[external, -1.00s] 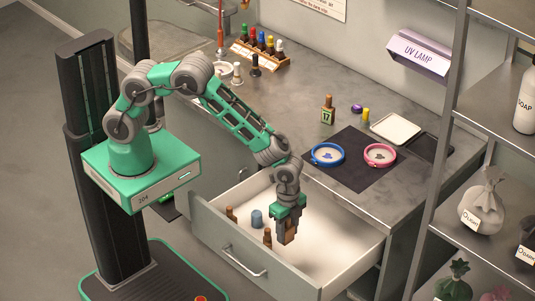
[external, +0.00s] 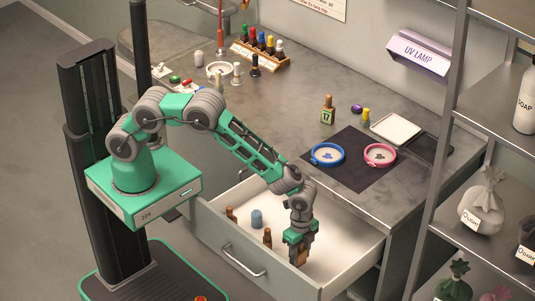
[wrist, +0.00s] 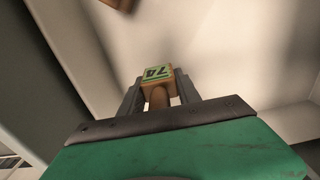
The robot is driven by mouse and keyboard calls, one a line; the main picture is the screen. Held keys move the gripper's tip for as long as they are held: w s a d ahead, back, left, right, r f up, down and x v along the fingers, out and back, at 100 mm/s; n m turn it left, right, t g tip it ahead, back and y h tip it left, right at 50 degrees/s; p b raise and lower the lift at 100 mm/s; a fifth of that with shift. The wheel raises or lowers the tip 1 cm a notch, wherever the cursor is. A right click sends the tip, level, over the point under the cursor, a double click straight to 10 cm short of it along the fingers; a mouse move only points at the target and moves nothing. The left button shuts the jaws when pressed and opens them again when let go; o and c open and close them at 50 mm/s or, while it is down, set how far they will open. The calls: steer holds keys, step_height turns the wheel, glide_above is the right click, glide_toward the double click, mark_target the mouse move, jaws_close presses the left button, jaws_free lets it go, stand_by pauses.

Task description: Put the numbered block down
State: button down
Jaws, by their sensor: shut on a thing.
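The numbered block (wrist: 158,74) is brown wood with a green-edged label that seems to read 74, upside down in the wrist view. My gripper (wrist: 152,95) is shut on it, a finger on each side. In the external view my gripper (external: 301,246) points down inside the open drawer (external: 345,243), near its front right. The block (external: 303,257) shows partly below the fingers. I cannot tell whether its bottom touches the drawer floor.
The drawer front (external: 228,250) is close to my gripper. The drawer's right part is bare.

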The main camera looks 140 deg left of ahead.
steer(key=shift+d+f+b, duration=0.1)
steer(key=shift+f+b, duration=0.2)
